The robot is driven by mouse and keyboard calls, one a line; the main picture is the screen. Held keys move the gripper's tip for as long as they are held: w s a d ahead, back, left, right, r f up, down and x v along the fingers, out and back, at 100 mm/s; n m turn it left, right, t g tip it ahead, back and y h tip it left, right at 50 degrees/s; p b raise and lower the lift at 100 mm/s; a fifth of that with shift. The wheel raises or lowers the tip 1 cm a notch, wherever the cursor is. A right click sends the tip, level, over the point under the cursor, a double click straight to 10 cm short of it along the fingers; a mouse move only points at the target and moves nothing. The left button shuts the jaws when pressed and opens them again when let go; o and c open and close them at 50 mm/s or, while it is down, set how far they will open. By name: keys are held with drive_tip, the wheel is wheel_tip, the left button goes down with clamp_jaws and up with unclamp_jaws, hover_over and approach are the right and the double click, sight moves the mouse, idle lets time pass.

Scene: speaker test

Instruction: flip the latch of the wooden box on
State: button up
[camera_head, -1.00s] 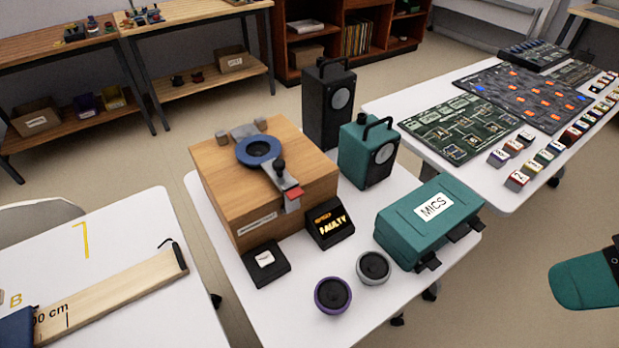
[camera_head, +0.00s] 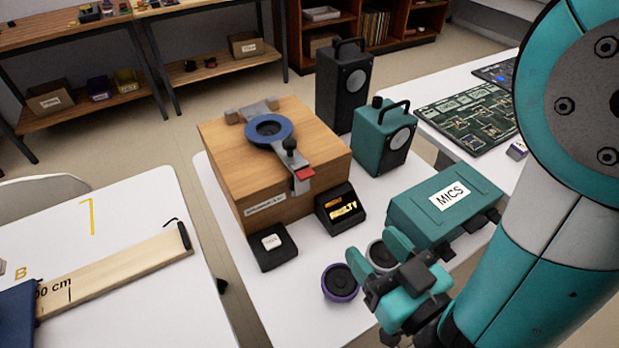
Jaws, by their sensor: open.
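The wooden box (camera_head: 235,169) stands on the white table at the centre. On its top lies a grey metal latch bar (camera_head: 258,105) with a blue ring (camera_head: 284,130) around a dark round part, a black knob (camera_head: 290,146) and a red tab (camera_head: 306,174) at the front edge. The bar's end bends down over the box's front face.

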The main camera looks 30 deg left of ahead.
drive_tip(key=p, duration=0.4)
approach(308, 178)
drive_tip(key=shift+n+y, duration=0.3)
drive_tip(key=shift+y, duration=0.1)
drive_tip(key=x, duration=1)
drive_tip(key=shift+w+d+f, duration=0.1)
drive_tip(key=shift+f, duration=0.15)
